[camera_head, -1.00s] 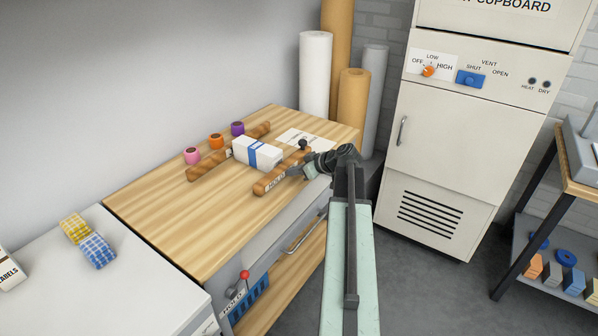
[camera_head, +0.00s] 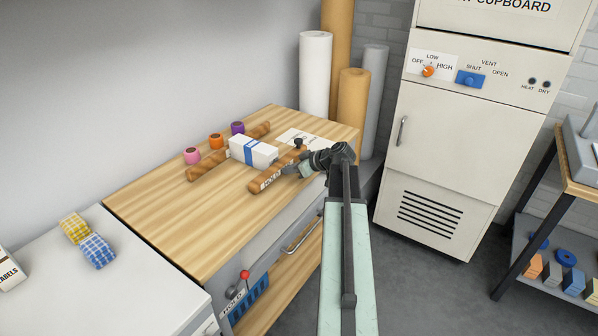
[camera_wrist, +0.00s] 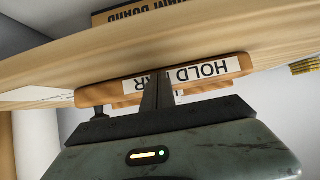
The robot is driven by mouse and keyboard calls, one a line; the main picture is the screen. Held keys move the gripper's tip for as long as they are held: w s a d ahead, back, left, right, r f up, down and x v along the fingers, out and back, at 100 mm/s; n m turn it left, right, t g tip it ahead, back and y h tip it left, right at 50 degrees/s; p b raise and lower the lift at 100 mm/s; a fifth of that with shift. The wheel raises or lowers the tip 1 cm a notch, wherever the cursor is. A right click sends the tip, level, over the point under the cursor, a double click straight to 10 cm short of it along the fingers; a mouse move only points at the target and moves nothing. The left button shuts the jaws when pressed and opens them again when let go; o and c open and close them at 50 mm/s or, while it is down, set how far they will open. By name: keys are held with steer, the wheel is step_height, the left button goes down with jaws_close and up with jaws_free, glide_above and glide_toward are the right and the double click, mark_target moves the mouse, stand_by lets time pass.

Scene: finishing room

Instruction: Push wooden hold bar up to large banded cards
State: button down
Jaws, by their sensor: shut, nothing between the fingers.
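The wooden hold bar (camera_head: 273,179) lies on the wooden bench top, with a white HOLD BAR label on its near side and a dark knob (camera_head: 298,142) at its far end. The large banded cards (camera_head: 254,152), a white block with a blue band, lie just behind it, between it and a second wooden bar (camera_head: 205,166). Whether bar and cards touch is hard to tell. My gripper (camera_head: 290,170) is shut and empty at the label side of the hold bar. In the wrist view my fingers (camera_wrist: 158,92) stand against or very close to the labelled face (camera_wrist: 205,70).
Pink (camera_head: 192,156), orange (camera_head: 216,141) and purple (camera_head: 237,128) rolls stand behind the second bar. A printed sheet (camera_head: 304,139) lies at the far right of the bench. A lever with a red knob (camera_head: 244,274) is on the bench front. The bench's left part is clear.

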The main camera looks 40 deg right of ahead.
steer(key=shift+p+v, duration=1.45)
steer(key=shift+v, duration=1.55)
steer(key=shift+f, duration=0.2)
